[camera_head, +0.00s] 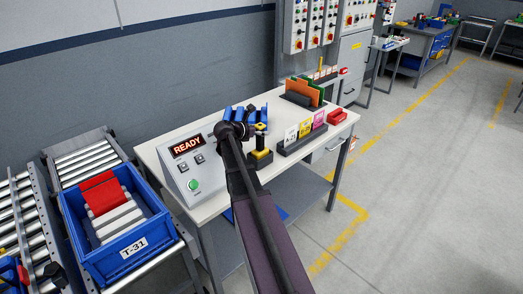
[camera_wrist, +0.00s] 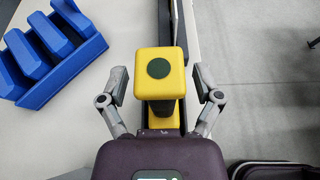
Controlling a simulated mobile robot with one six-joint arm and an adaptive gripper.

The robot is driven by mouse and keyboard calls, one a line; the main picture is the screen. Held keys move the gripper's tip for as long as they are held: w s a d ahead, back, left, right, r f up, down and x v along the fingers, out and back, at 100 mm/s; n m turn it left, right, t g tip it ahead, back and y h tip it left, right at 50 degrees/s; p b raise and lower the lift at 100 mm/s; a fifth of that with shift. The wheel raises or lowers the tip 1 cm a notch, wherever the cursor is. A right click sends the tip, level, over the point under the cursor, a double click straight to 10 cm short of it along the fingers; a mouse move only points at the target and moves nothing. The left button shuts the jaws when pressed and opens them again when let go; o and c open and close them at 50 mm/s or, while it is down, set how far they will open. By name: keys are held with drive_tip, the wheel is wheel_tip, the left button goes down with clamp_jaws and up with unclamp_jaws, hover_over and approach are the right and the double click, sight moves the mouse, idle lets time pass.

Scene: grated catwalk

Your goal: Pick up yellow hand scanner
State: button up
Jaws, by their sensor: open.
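The yellow hand scanner (camera_wrist: 158,72) stands upright in the wrist view, with a yellow head, a dark round spot on top and a yellow base partly hidden below it. In the head view the scanner (camera_head: 261,158) stands on the white worktable (camera_head: 214,208), just right of my arm's end. My gripper (camera_wrist: 162,80) is open, with one finger on each side of the scanner head and a gap showing on both sides. In the head view my gripper is mostly hidden behind my wrist.
A blue rack (camera_wrist: 45,60) lies close left of the scanner. A dark card holder (camera_head: 300,143) with coloured cards stands close right. A READY control box (camera_head: 187,165) is at the table's left. A blue crate T-31 (camera_head: 84,240) sits on the roller conveyor.

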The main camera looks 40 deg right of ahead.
idle(0.3)
clamp_jaws()
drive_tip(key=shift+r, duration=0.25)
wheel_tip(320, 180, up, 10)
drive_tip(key=p, duration=1)
drive_tip(key=shift+f, duration=0.2)
idle(1.1)
drive_tip(key=shift+s, duration=0.1)
